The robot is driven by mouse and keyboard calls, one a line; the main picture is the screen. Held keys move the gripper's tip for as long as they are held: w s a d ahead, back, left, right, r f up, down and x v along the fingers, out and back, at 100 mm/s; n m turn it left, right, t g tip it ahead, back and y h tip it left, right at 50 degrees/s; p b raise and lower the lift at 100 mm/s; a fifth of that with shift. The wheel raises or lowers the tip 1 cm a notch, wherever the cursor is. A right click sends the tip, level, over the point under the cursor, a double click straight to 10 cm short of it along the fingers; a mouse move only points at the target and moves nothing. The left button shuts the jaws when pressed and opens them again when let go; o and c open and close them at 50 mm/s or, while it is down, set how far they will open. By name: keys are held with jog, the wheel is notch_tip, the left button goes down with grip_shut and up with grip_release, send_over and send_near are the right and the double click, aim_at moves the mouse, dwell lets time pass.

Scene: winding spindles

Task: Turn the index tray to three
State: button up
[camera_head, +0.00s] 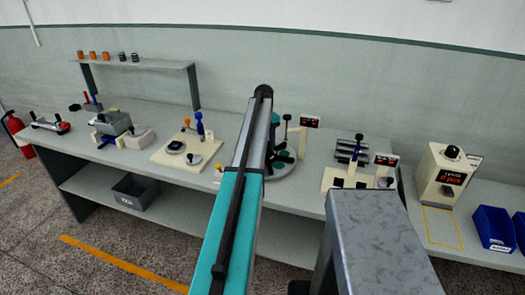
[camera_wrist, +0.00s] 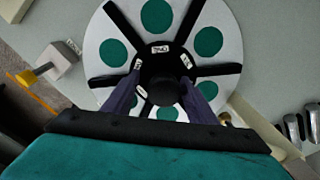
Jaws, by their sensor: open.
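The index tray (camera_wrist: 228,22) is a round white disc with green circles and black radial bars, seen from above in the wrist view. Its dark hub carries small white labels, too small to read surely. In the head view the tray (camera_head: 283,172) is partly hidden behind my arm. My gripper (camera_wrist: 161,92) is open over the hub in the wrist view, with one finger on each side of a round black knob (camera_wrist: 161,88). I cannot tell whether the fingers touch the knob. The near part of the tray is hidden by my gripper.
A post with a red display (camera_head: 310,122) stands behind the tray. A yellow-tipped block (camera_wrist: 55,65) lies left of the tray in the wrist view. Fixtures with a blue handle (camera_head: 199,125) and dark rollers (camera_head: 351,152) flank it on the bench.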

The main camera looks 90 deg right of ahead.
jog(key=shift+r, duration=0.1)
jog(key=shift+s+d+r, duration=0.1)
jog(key=shift+s+r, duration=0.05)
jog(key=shift+r, duration=0.35)
notch_tip(320, 180, up, 12)
jog(key=b, duration=0.3)
jog(key=shift+r, duration=0.25)
